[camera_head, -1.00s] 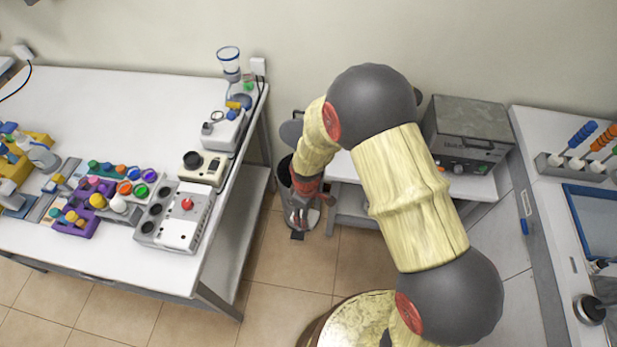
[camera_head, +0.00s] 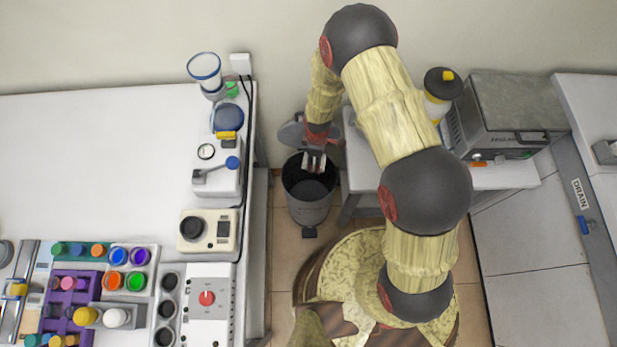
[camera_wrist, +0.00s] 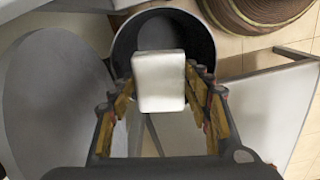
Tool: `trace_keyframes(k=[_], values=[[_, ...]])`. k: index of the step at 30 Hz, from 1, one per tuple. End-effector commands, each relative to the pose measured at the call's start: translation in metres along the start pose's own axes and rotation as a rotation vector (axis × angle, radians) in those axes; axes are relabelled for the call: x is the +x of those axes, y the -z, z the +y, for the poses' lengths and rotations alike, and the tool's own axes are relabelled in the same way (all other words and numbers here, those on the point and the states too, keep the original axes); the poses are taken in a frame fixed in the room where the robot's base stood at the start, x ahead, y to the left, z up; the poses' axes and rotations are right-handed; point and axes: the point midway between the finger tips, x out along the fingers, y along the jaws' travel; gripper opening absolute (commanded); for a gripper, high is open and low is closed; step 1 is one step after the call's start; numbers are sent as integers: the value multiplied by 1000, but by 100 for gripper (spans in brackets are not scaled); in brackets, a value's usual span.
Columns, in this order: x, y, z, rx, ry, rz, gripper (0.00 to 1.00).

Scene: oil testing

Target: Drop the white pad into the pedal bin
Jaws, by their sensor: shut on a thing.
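The white pad (camera_wrist: 159,82) is held between the fingertips of my gripper (camera_wrist: 158,88) in the wrist view. The pedal bin (camera_head: 309,205) stands on the floor between the two tables, a grey cylinder with its lid (camera_head: 291,133) raised at the back. My gripper (camera_head: 314,160) is over the bin's open mouth in the head view. The wrist view shows the pad in front of the bin's opening (camera_wrist: 185,28), with the dark inside around its upper part. The pad's height above the rim is hard to tell.
A white table (camera_head: 110,140) with instruments and coloured caps stands left of the bin. A smaller table (camera_head: 362,165) stands close on the right, bearing a grey box device (camera_head: 513,105) and a bottle (camera_head: 441,95). Floor space around the bin is narrow.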

Motion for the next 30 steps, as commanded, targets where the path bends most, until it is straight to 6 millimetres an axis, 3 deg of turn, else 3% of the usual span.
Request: trace_keyframes(k=[8, 22, 30], values=[[8, 4, 6, -47, 0, 0, 25], [56, 4, 6, -45, -1, 0, 25], [60, 4, 6, -45, -2, 1, 25]])
